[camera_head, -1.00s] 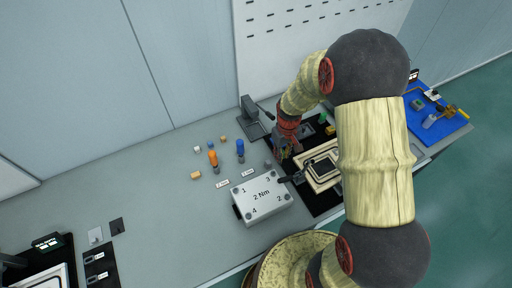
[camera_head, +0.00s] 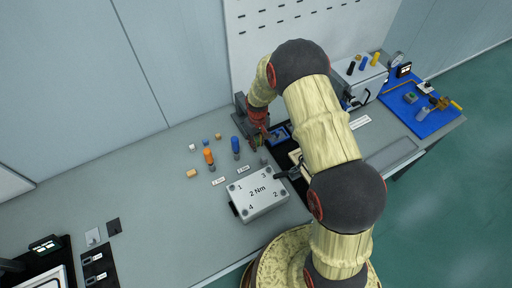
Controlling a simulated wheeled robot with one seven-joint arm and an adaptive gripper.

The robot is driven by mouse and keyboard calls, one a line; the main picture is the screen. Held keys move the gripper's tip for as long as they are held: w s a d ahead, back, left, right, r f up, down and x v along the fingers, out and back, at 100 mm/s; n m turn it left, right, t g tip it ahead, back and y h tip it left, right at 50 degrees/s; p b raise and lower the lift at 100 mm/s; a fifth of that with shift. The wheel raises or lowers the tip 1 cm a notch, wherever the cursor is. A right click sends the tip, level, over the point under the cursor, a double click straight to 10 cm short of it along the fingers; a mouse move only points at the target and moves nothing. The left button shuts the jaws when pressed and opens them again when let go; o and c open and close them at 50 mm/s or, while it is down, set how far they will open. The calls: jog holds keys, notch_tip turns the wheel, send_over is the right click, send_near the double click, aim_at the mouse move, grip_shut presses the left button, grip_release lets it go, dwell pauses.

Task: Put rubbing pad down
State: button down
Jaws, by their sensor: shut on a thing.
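My gripper (camera_head: 258,141) is at the end of my arm, low over the back middle of the bench, right of the blue-handled screwdriver. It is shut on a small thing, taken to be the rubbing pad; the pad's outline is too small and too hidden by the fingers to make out. Whether the pad touches the surface below cannot be told.
A grey box marked 2 Nm (camera_head: 257,203) lies in front. Blue (camera_head: 236,147) and orange (camera_head: 209,158) screwdrivers stand left of my gripper, with several small blocks nearby. A white case (camera_head: 362,83) and blue mat (camera_head: 424,108) are right.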

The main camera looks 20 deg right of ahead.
jog(key=shift+w+a+f, duration=0.15)
jog(key=shift+w+f, duration=0.1)
jog(key=shift+f, duration=1.65)
jog(key=shift+f, duration=0.15)
jog(key=c, duration=1.6)
grip_release()
jog(key=shift+c, duration=0.2)
